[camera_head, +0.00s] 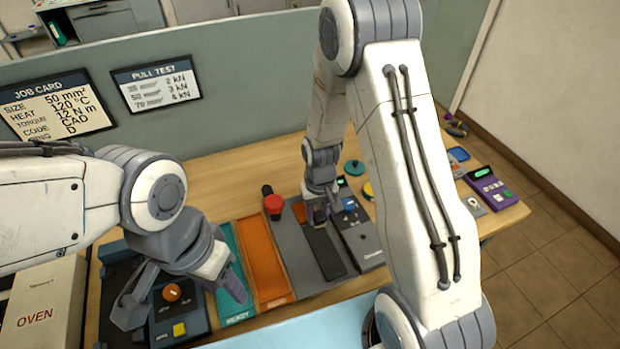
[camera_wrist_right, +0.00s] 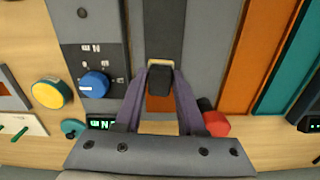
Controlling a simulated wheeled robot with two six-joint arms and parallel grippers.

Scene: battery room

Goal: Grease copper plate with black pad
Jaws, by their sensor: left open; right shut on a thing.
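My right gripper (camera_head: 319,212) is over the far end of the grey station with a dark strip (camera_head: 326,255). In the right wrist view its fingers (camera_wrist_right: 160,82) are shut on a small black pad (camera_wrist_right: 160,79). An orange-brown copper plate (camera_wrist_right: 160,103) shows just behind the pad; its edge also shows left of the gripper in the head view (camera_head: 299,212). Whether the pad touches the plate cannot be told. My left gripper (camera_head: 183,300) is open and empty, above a dark control box (camera_head: 170,322) at the front left.
A teal tray (camera_head: 231,262) marked READY and an orange tray (camera_head: 262,260) lie left of the station. A red knob (camera_head: 274,204) stands behind them. A control box with a blue knob (camera_wrist_right: 94,84) is beside the station. An OVEN box (camera_head: 38,305) is at far left.

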